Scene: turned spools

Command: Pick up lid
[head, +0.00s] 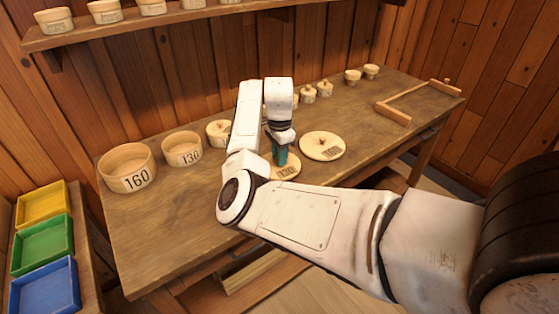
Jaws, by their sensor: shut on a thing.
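A round wooden lid (286,170) marked 130 is under my gripper (279,157), partly hidden by it and my arm. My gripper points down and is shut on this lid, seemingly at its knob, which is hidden. I cannot tell whether the lid touches the table. A larger round lid (322,146) marked 160, with a small knob, lies flat just to the right. An open round box (128,168) marked 160 stands at the table's left end. A smaller open box (182,149) marked 130 stands beside it.
A lidded round box (218,132) stands behind my arm. Several small lidded boxes (309,93) line the table's back. Yellow (41,203), green (42,242) and blue (45,286) trays stand left. The front left tabletop is clear.

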